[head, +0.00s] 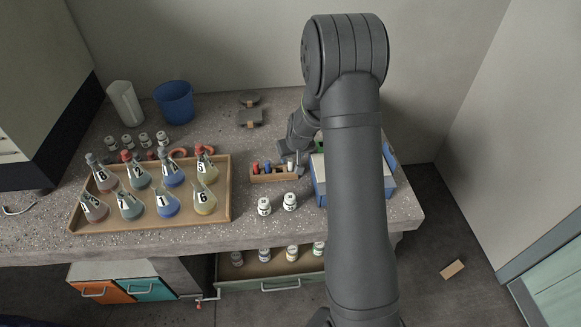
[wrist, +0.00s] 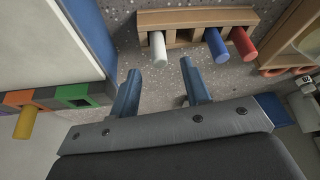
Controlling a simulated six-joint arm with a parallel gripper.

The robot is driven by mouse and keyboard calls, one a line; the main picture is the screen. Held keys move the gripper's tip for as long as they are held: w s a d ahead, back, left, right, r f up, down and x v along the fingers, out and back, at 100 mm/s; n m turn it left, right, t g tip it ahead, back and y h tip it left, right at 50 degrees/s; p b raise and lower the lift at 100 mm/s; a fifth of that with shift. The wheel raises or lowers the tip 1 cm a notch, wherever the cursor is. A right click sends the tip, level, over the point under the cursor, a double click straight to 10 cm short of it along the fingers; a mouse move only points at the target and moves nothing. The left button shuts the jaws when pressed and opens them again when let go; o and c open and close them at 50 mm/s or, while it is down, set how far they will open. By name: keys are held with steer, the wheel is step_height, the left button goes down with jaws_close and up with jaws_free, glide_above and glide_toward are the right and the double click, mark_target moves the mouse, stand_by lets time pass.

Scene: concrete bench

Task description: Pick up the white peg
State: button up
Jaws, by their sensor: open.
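The white peg (wrist: 159,50) stands in one end slot of a wooden rack (wrist: 190,17) in the wrist view. The white peg also shows in the head view (head: 290,166), at the right end of the rack (head: 272,177). A blue peg (wrist: 216,46) and a red peg (wrist: 243,45) stand in the same rack, with an empty slot between white and blue. My gripper (wrist: 160,70) is open and empty. Its two blue fingers point toward the rack, and the white peg appears between their tips in the picture, seemingly apart from them.
A yellow peg (wrist: 28,123) sits in a block with coloured squares at the left of the wrist view. A blue-sided box (head: 319,182) stands right of the rack. A tray (head: 226,207) of numbered flasks lies left. Two white jars (head: 264,206) (head: 290,201) stand in front.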

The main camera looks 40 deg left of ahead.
mark_target(291, 161)
steer(key=x, duration=0.5)
steer(key=shift+s+d, duration=0.1)
steer(key=shift+d, duration=0.1)
jaws_close()
